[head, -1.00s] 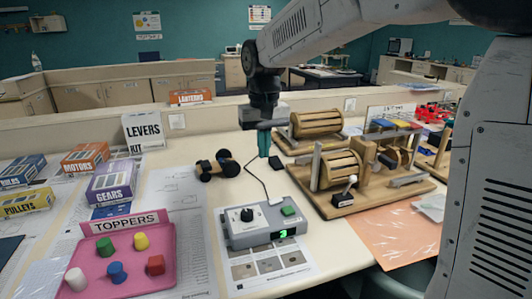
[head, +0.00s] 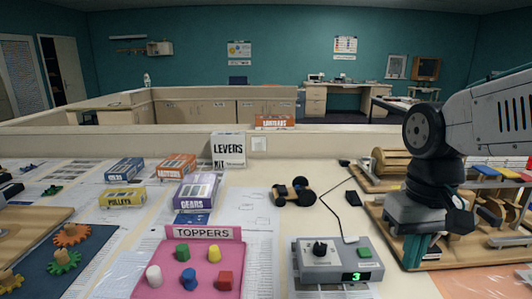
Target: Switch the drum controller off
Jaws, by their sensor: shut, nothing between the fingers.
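The drum controller (head: 338,266) is a grey box on the table at the lower middle. It has a black knob (head: 320,248) on a white plate, a green button (head: 364,253) on top at the right, and a lit green "3" (head: 356,277) on its front. A black cable runs from its back. My gripper (head: 415,252) points down with teal fingers, just right of the controller and apart from it in the picture. The fingers look shut and empty. Their tips are above or in front of the wooden drum machine's board; their height is hard to judge.
A pink TOPPERS tray (head: 205,232) with coloured pegs lies left of the controller. A small wheeled cart (head: 294,192) stands behind it. Wooden drum machines (head: 390,161) fill the right side, partly hidden by my arm. Kit boxes (head: 196,192) stand at back left.

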